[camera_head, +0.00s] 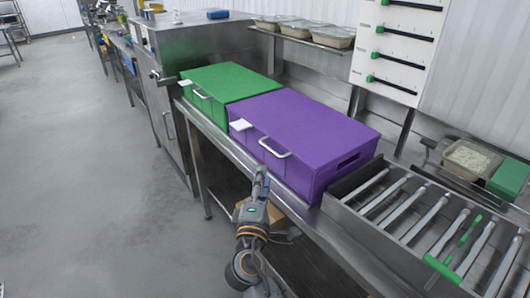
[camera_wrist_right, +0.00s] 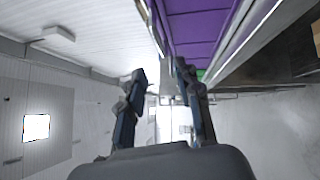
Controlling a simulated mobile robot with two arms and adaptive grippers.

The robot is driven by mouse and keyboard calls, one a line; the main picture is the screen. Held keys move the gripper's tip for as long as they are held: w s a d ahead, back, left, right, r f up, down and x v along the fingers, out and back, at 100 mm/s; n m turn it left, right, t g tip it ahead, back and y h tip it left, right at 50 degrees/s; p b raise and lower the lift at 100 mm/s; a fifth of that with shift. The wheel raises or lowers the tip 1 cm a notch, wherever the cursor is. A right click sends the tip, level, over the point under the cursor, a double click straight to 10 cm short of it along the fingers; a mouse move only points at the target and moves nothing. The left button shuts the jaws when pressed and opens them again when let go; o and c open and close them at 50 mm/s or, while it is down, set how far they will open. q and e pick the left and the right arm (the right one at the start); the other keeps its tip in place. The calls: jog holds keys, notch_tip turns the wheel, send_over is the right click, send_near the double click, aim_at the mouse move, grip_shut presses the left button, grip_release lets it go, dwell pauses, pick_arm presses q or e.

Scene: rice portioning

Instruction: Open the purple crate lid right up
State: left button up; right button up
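The purple crate (camera_head: 304,131) stands on the steel counter with its flat lid down and closed. On its front are a pale bar handle (camera_head: 275,149) and a white tab (camera_head: 241,124). My right gripper (camera_head: 261,177) is in front of the crate, below the handle and apart from it in the head view. In the right wrist view its fingers (camera_wrist_right: 161,80) are spread with nothing between them, and the purple crate (camera_wrist_right: 196,28) shows beyond and above them. My left gripper is not in view.
A green crate (camera_head: 217,83) stands left of the purple one. A roller rack (camera_head: 352,215) with metal bars and a green-handled tool (camera_head: 440,268) is at right. A rice container (camera_head: 470,158) sits behind it. A shelf with several trays hangs at the back. Floor at left is clear.

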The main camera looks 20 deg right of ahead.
aim_at(269, 149)
jog(key=x, duration=1.1)
jog(key=shift+w+d, duration=0.1)
jog(key=shift+w, duration=0.3)
grip_shut()
